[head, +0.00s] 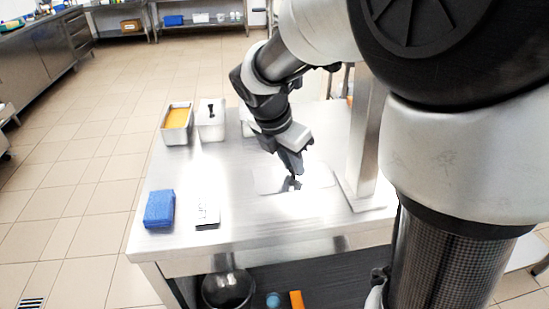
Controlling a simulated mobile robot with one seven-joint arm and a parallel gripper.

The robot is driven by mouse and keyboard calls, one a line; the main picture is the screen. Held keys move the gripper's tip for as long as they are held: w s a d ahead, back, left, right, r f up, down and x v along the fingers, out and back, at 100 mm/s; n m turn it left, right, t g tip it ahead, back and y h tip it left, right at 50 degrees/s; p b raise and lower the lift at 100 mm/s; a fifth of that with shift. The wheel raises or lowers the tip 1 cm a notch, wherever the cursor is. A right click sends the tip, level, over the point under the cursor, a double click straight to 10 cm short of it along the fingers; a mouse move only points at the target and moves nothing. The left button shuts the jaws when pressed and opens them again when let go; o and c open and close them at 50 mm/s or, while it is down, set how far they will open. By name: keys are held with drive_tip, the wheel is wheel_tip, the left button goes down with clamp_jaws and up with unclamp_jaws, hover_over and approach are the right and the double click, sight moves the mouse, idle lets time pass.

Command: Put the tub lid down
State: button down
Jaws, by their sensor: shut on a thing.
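My gripper (293,184) points down over the right half of the steel table, close to its top. It is shut on the tub lid (265,180), a pale flat rectangle that is hard to make out against the bright metal. The lid is low over the table or on it; I cannot tell whether it touches. My fingers and the glare hide part of it.
On the steel table (240,238), a tub of orange-yellow stuff (177,118) and a white tub with a black item (211,122) stand at the back left. A blue cloth or sponge (159,209) and a small pale flat item (207,212) lie front left. A post (366,140) rises at right.

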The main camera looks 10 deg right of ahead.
sight(292, 178)
drive_tip(key=f+b, duration=0.1)
drive_tip(key=f, duration=0.3)
drive_tip(key=shift+s+f, duration=0.15)
drive_tip(key=shift+s, duration=0.05)
wheel_tip(292, 178, down, 5)
drive_tip(key=shift+r+b, duration=0.1)
drive_tip(key=shift+b, duration=0.55)
drive_tip(key=shift+w, duration=0.1)
drive_tip(key=c, duration=1.6)
unclamp_jaws()
drive_tip(key=shift+c, duration=0.2)
